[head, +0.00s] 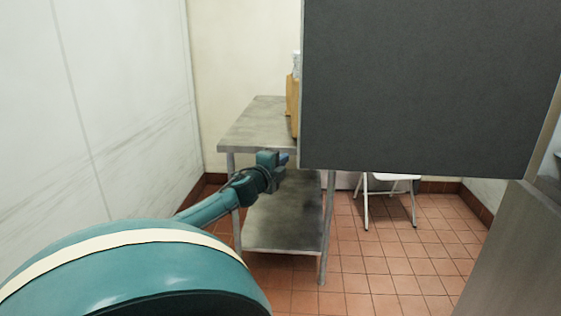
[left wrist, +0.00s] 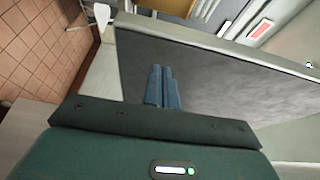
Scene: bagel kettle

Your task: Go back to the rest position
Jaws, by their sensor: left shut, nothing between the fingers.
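My left gripper (head: 284,158) is at the middle of the head view, beside the lower left corner of a large dark grey panel (head: 425,85). In the left wrist view its two blue fingers (left wrist: 162,75) are together with nothing between them. They point toward the dark panel (left wrist: 215,85), which has a pale edge; I cannot tell whether they touch it. My left arm reaches in from the lower left of the head view. My right gripper is not in view.
A steel table (head: 255,128) with a lower shelf (head: 285,225) stands behind the gripper. A cardboard-coloured object (head: 292,95) on it is partly hidden by the panel. A white stool (head: 390,180) stands farther back. A pale wall (head: 110,100) is left. Tiled floor (head: 390,260) is open at centre right.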

